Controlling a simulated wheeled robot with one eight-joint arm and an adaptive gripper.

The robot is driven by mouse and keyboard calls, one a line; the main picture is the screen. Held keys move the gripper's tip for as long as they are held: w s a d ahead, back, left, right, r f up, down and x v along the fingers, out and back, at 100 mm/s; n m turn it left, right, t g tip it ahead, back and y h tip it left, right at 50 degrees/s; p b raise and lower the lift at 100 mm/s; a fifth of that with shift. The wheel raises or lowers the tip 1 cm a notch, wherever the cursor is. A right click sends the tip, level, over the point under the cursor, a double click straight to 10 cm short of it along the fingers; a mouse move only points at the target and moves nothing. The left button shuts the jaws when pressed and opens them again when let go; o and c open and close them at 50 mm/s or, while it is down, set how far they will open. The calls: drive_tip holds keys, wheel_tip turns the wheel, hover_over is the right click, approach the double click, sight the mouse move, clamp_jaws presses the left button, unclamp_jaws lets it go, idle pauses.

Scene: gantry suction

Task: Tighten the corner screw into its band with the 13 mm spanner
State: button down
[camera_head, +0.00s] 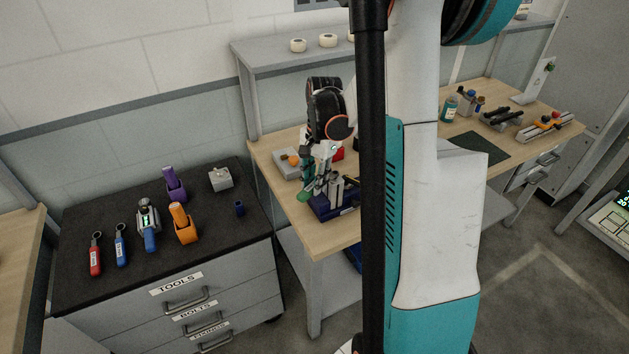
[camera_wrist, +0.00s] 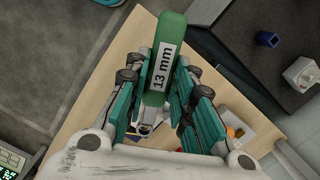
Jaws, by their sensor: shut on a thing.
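My gripper (camera_wrist: 163,100) is shut on the green handle of the 13 mm spanner (camera_wrist: 172,35); its white label reads "13 mm". In the head view my gripper (camera_head: 320,180) is over the left end of the wooden workbench, and the green handle end (camera_head: 303,196) shows at its left. A dark blue fixture (camera_head: 322,207) with grey upright blocks stands directly below or beside the gripper. The spanner's jaw, the corner screw and its band are hidden or too small to make out. I cannot tell whether the spanner touches the screw.
A tool cabinet (camera_head: 75,272) at left carries a red-handled spanner (camera_head: 95,258), a blue-handled spanner (camera_head: 120,243), a purple holder (camera_head: 174,187) and an orange holder (camera_head: 184,229). A grey tray (camera_head: 286,165) lies behind my gripper. A dark mat (camera_head: 478,148) lies farther right on the bench.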

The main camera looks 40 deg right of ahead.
drive_tip(key=shift+r+p, duration=1.4)
drive_tip(key=shift+r, duration=1.1)
